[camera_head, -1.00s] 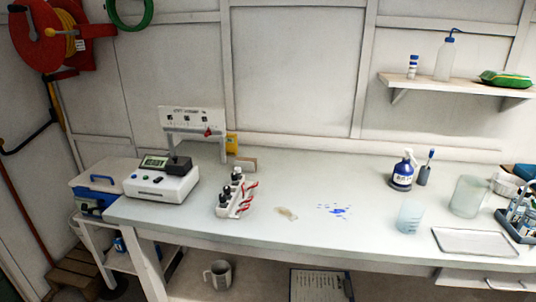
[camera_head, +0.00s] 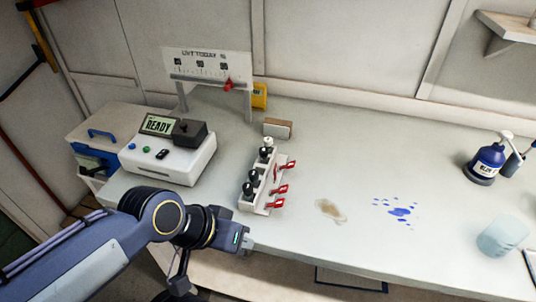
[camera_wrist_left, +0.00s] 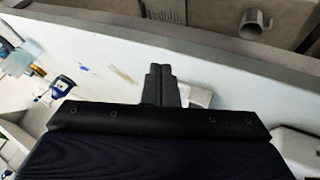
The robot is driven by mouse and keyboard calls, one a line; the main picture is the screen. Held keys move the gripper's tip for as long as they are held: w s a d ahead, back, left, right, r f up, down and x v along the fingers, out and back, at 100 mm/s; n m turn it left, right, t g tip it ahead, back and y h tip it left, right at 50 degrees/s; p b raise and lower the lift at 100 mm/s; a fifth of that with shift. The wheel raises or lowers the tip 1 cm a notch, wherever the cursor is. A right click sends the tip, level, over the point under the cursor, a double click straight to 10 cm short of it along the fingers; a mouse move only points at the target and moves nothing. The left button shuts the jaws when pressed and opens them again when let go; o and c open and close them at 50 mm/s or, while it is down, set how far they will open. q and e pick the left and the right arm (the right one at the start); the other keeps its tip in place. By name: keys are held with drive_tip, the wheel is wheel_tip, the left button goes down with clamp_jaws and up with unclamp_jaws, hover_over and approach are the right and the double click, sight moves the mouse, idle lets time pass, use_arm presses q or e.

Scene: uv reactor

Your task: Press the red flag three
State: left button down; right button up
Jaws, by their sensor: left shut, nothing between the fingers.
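A white rack (camera_head: 262,192) with several black-capped vials stands on the bench, and red flags (camera_head: 280,189) stick out from its right side. I cannot read any numbers on the flags. My left gripper (camera_head: 248,245) is at the bench's front edge, just in front of the rack's near end and apart from the flags. Its fingers also show in the left wrist view (camera_wrist_left: 161,84), shut together with nothing between them. A pale block (camera_wrist_left: 199,96), probably the rack, shows partly behind the fingers there. My right gripper is not in view.
A white device (camera_head: 168,155) reading READY stands left of the rack, below a sign board (camera_head: 208,66) with a red pointer. A brown stain (camera_head: 329,209) and blue spots (camera_head: 400,211) lie right of the rack.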

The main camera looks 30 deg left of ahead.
sight(275, 173)
use_arm(q)
drive_tip(key=w+a+r+g+p, duration=0.3)
drive_tip(key=w+a+r, duration=0.4)
drive_tip(key=w+r, duration=0.3)
drive_tip(key=w+a+f+n+g+p, duration=0.1)
drive_tip(key=w+a+f+p, duration=0.1)
drive_tip(key=w+a, duration=0.5)
drive_tip(key=w, duration=0.3)
drive_tip(key=shift+w+a+g, duration=0.25)
drive_tip(key=shift+a+g, duration=0.05)
drive_tip(key=shift+a, duration=0.05)
drive_tip(key=x, duration=0.6)
drive_tip(key=p+x, duration=0.1)
drive_tip(key=x, duration=0.3)
drive_tip(key=shift+d, duration=0.35)
drive_tip(key=shift+w+d+r+p, duration=0.1)
drive_tip(key=shift+w+d+p, duration=0.15)
drive_tip(key=shift+d, duration=0.35)
drive_tip(key=shift+w+d+r+p, duration=0.1)
drive_tip(key=shift+d+p, duration=0.1)
drive_tip(key=shift+d, duration=0.4)
drive_tip(key=shift+w+d+f, duration=0.1)
drive_tip(key=shift+d, duration=0.45)
